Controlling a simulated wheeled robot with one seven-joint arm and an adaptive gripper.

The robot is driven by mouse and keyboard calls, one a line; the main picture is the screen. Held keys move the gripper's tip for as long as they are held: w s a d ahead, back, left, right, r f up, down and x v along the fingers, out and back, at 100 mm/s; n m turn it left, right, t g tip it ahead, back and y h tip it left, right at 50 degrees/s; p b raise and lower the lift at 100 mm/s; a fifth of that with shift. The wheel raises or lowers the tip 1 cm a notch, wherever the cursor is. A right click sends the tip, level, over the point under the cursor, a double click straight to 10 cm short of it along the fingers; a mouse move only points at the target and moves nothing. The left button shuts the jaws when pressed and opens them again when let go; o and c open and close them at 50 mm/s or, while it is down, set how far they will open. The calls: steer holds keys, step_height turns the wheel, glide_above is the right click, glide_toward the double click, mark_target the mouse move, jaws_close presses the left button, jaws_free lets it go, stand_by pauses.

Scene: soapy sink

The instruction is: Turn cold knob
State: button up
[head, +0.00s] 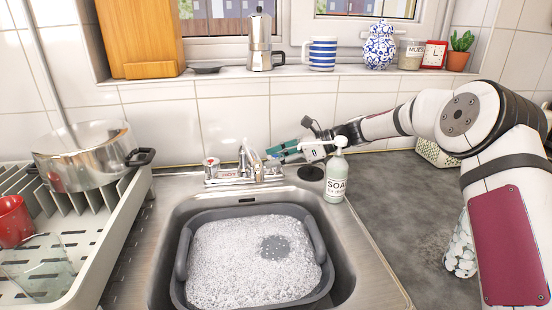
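The chrome tap (245,162) stands at the back of the sink. Its left knob (211,163) has a red top, with a HOT label beside it. The cold knob is at the tap's right end, mostly hidden by my gripper. My gripper (275,156), with teal parts on its fingers, reaches in from the right and points left at that end of the tap. Its fingertips are at or very close to the knob; I cannot tell whether they touch it. The fingers overlap in this view, so their opening is unclear.
A soap bottle (336,177) stands just in front of my gripper at the sink's right rim. A grey basin (318,240) of suds fills the sink. A dish rack (125,205) with a steel pot (85,160) is at left. The tiled wall (230,122) is close behind.

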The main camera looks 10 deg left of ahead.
steer(key=shift+w+f+n+g+b, duration=0.1)
steer(key=shift+n+g+b, duration=0.25)
steer(key=shift+b, duration=0.3)
steer(key=shift+f+n+g+b, duration=0.1)
steer(key=shift+n+g+b, duration=0.35)
steer(key=shift+g+b, duration=0.3)
steer(key=n+g+b, duration=0.2)
steer(key=b, duration=0.1)
steer(key=shift+h, duration=0.4)
steer(key=shift+n+g+h+b, duration=0.5)
steer(key=shift+n+g+b, duration=0.6)
steer(key=o, duration=1.1)
steer(key=shift+o, duration=0.2)
steer(key=shift+r, duration=0.2)
steer(key=shift+r+m+t+y+p, duration=0.15)
steer(key=shift+m+t+y+p, duration=0.15)
steer(key=shift+m+t+p, duration=0.3)
steer(key=shift+m+t+p, duration=0.3)
steer(key=shift+p, duration=0.3)
